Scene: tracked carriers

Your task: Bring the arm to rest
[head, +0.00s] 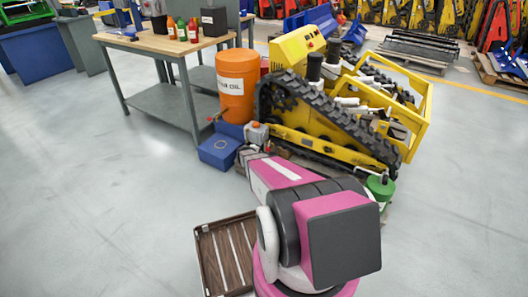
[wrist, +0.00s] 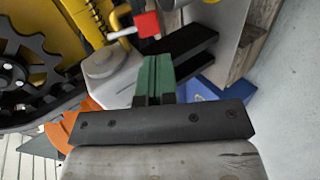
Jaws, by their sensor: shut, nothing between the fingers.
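My pink, black and white arm (head: 290,200) reaches out from the bottom of the head view toward the tracked yellow carrier and the blue box. In the wrist view my gripper (wrist: 155,78) shows its green-faced fingers pressed together, with nothing between them. A small red block (wrist: 146,24) on a metal rod shows just beyond the fingertips; I cannot tell whether they touch. In the head view the fingertips are hard to make out among the parts beside the carrier.
The yellow tracked carrier (head: 345,155) stands close right of my arm. An orange drum (head: 238,92) and a blue box (head: 218,150) are close by on the left. A workbench (head: 160,45) with bottles stands behind. A brown slatted tray (head: 212,265) lies left of my base. The left floor is clear.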

